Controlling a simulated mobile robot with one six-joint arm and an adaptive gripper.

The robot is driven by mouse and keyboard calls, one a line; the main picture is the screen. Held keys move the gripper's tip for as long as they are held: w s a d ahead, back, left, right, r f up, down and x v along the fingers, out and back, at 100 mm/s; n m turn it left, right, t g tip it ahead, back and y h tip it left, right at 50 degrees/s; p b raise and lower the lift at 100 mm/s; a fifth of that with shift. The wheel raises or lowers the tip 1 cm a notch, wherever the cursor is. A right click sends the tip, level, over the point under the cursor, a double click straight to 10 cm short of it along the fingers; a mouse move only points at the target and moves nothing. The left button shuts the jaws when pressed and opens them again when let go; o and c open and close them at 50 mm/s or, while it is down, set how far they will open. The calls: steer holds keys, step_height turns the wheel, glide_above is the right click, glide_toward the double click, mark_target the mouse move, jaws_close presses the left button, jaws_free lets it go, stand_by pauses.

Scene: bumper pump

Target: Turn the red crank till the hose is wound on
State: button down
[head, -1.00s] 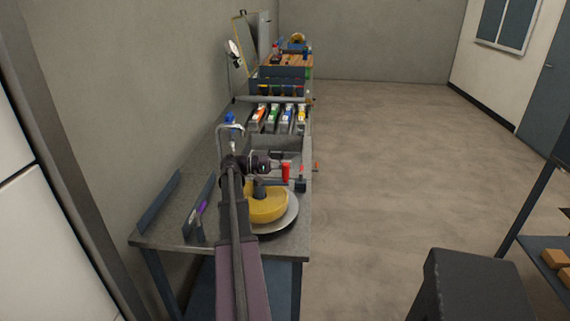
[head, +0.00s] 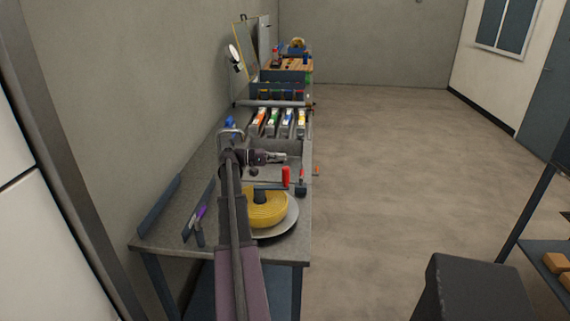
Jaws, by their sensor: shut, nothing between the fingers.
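The red crank handle (head: 286,176) stands upright at the right end of a dark crank arm, above the yellow hose reel. The yellow hose (head: 265,207) lies coiled around a dark hub on a round grey disc (head: 285,223) at the near end of the bench. My gripper (head: 284,157) is shut and empty. It points right, a little beyond the red handle and apart from it. My own arm covers the left side of the reel. I cannot tell from this view whether any loose hose lies behind it.
The grey bench (head: 160,232) runs along the left wall. Beyond my gripper are a sink and several coloured cartons in slots (head: 275,121). A tool with a purple handle (head: 201,213) lies left of my arm.

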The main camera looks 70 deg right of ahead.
steer(key=shift+w+d, duration=0.8)
steer(key=shift+w, duration=0.2)
steer(key=shift+w+d, duration=0.75)
steer(key=shift+w, duration=0.25)
